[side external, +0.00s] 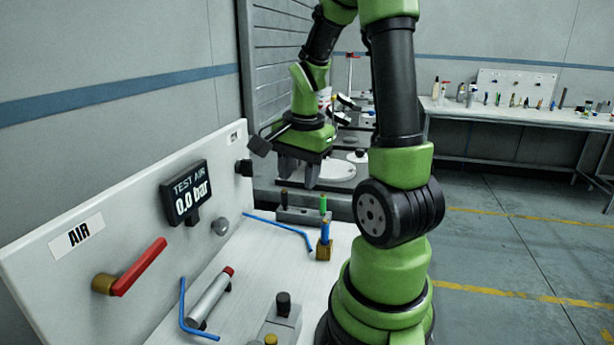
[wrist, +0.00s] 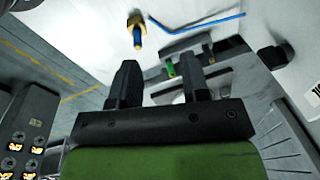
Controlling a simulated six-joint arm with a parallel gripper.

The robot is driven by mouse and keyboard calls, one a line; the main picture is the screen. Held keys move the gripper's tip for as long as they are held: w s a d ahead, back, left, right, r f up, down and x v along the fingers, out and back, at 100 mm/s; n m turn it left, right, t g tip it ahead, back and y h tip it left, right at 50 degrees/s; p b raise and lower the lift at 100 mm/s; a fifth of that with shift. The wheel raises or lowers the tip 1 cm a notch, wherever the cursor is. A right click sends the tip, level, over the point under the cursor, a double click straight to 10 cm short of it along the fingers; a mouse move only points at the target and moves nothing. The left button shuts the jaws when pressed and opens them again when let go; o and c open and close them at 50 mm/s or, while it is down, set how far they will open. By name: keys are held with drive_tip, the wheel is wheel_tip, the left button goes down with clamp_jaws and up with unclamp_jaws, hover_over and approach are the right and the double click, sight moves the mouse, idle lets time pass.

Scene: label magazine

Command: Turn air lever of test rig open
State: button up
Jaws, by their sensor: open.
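The red air lever (side external: 139,266) sits on a brass valve (side external: 104,284) at the lower left of the white panel, below the AIR label (side external: 78,235). It points up and to the right in the side view. The test air display (side external: 186,191) on the panel reads 0.0 bar. My gripper (side external: 297,172) is open and empty at the far end of the bench, well away from the lever. Its two dark fingers (wrist: 160,72) show in the wrist view with nothing between them. The lever is not in the wrist view.
On the white bench (side external: 255,270) lie blue hoses (side external: 285,229), a silver cylinder (side external: 208,300) and a brass fitting with a blue top (side external: 324,240). A grey block (side external: 300,216) with small parts stands at the bench's far end. A dark knob (side external: 244,168) projects from the panel near my gripper.

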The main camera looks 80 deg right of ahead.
drive_tip(key=shift+s+d+f+m, duration=0.5)
drive_tip(key=shift+d+f+m, duration=0.2)
drive_tip(key=shift+d, duration=0.1)
